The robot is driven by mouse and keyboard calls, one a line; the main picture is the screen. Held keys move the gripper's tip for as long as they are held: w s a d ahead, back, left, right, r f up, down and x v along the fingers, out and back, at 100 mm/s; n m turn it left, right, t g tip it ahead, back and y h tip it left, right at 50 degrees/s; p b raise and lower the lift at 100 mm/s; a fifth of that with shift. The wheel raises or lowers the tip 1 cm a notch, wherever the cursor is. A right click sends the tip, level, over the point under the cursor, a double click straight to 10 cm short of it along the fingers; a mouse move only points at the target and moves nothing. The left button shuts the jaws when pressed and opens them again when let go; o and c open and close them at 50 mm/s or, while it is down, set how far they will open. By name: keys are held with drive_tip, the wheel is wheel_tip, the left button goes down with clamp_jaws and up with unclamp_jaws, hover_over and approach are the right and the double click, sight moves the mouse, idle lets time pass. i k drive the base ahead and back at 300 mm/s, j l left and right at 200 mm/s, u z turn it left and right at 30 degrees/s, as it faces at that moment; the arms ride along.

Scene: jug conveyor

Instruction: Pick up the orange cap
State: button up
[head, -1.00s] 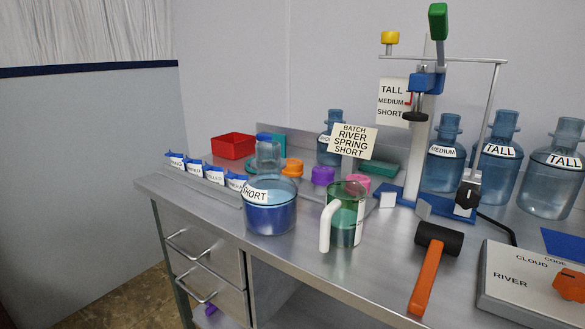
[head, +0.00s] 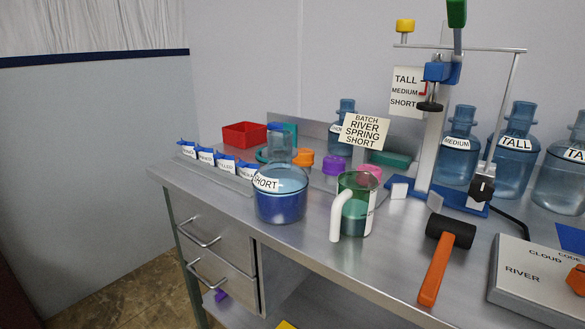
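The orange cap (head: 303,160) sits on the steel bench behind the jug labelled SHORT (head: 281,196). A purple cap (head: 334,165) stands to its right and a pink cap (head: 368,175) farther right. The lower part of the orange cap is partly hidden by the jug's rim and neck. My gripper is not in the head view.
A green pitcher with a white handle (head: 356,205) stands at the front, right of the short jug. A mallet (head: 441,258) lies farther right. A press stand (head: 434,140) and tall jugs (head: 514,150) fill the back right. A red bin (head: 244,135) is at the back left.

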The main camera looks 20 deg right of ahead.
sight(305, 158)
drive_tip(key=i+j, duration=0.15)
drive_tip(key=j, duration=0.2)
drive_tip(key=i+j+z, duration=0.1)
drive_tip(key=j, duration=0.25)
drive_tip(key=i+j, duration=0.2)
drive_tip(key=j, duration=0.15)
drive_tip(key=i+j+z, duration=0.15)
drive_tip(key=j, duration=0.2)
drive_tip(key=i+j, duration=0.15)
drive_tip(key=j, duration=0.2)
